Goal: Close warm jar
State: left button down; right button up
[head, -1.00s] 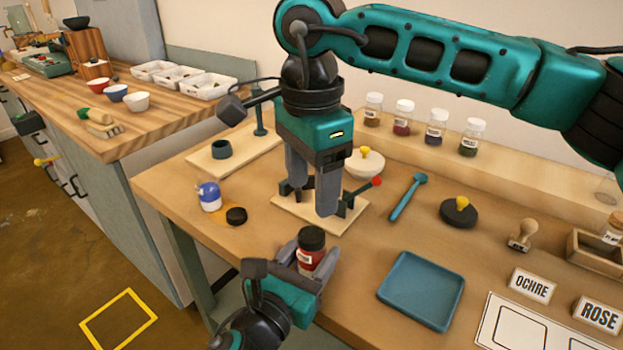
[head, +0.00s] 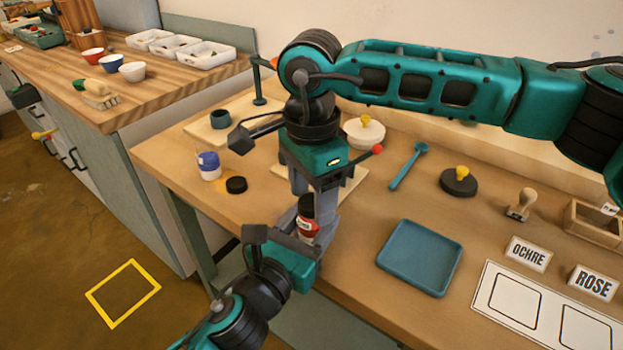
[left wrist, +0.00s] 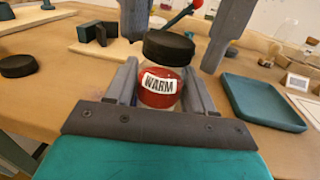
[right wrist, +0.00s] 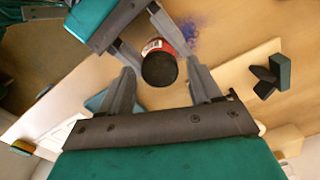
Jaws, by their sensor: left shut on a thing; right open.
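The warm jar (left wrist: 160,88) is a clear jar with red contents and a "WARM" label; it also shows in the head view (head: 306,228). A black lid (left wrist: 168,47) sits on its top; whether it is fully tightened cannot be told. My left gripper (head: 300,240) is shut on the jar's body and holds it upright near the table's front edge. My right gripper (head: 312,190) points down just above the jar. Its open fingers (right wrist: 163,82) stand on either side of the lid in the right wrist view, apart from it.
A loose black lid (head: 236,185) and a blue-and-white jar (head: 209,166) stand to the left. A blue tray (head: 420,258) lies to the right. A pale board (head: 350,185) with a dark fixture is behind the grippers.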

jog(key=shift+c, duration=0.3)
jog(key=c, duration=1)
jog(key=m, duration=0.5)
jog(key=shift+m, duration=0.4)
jog(key=m, duration=0.5)
jog(key=shift+m, duration=0.3)
jog(key=o, duration=1.2)
jog(key=shift+o, duration=0.2)
notch_tip(320, 180, up, 12)
